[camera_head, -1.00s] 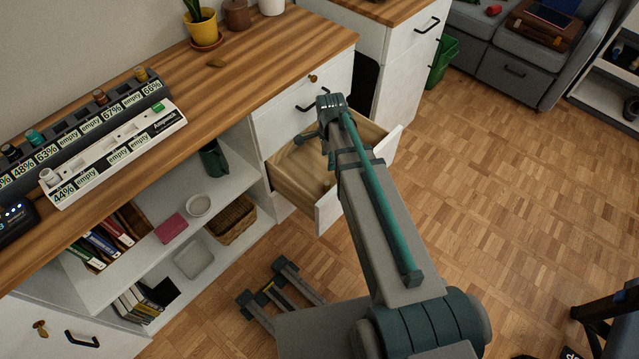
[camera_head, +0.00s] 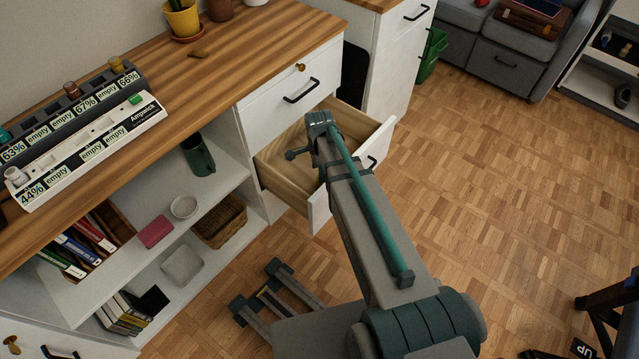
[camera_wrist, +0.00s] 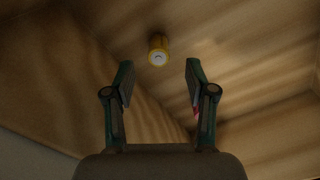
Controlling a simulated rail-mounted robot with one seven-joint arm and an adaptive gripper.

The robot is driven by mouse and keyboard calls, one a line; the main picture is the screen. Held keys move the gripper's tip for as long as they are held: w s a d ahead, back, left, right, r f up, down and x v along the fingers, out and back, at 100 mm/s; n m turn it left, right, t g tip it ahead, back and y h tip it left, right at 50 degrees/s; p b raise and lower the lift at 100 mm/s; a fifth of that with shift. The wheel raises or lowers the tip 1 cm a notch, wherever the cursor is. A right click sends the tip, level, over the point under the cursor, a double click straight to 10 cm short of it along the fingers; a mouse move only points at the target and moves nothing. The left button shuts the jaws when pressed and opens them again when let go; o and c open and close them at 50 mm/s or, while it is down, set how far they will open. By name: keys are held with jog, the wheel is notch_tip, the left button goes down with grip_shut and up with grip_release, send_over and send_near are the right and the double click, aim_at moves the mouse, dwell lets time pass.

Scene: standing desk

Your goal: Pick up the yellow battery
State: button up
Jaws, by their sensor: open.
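The yellow battery (camera_wrist: 158,50) shows in the wrist view, with its pale round end facing the camera. It lies on the wooden floor of the open drawer (camera_head: 375,148). My gripper (camera_wrist: 160,82) is open and empty, its two dark green fingers apart. In the wrist view the battery appears between and just beyond the fingertips, touching neither. In the head view the end of my arm hangs over the open drawer; the battery is not visible there, and the fingers are largely hidden.
The drawer's wooden walls close in around my gripper. The wooden desktop (camera_head: 215,85) lies above and left, with a white battery rack (camera_head: 95,150) labelled with percentages. Open shelves (camera_head: 215,175) hold a green mug (camera_head: 199,155) and a wicker basket (camera_head: 222,222). The floor at right is mostly clear.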

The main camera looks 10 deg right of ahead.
jog(key=shift+s+d+f+b, duration=0.1)
jog(key=shift+f+b, duration=0.45)
jog(key=shift+f, duration=2.3)
grip_shut()
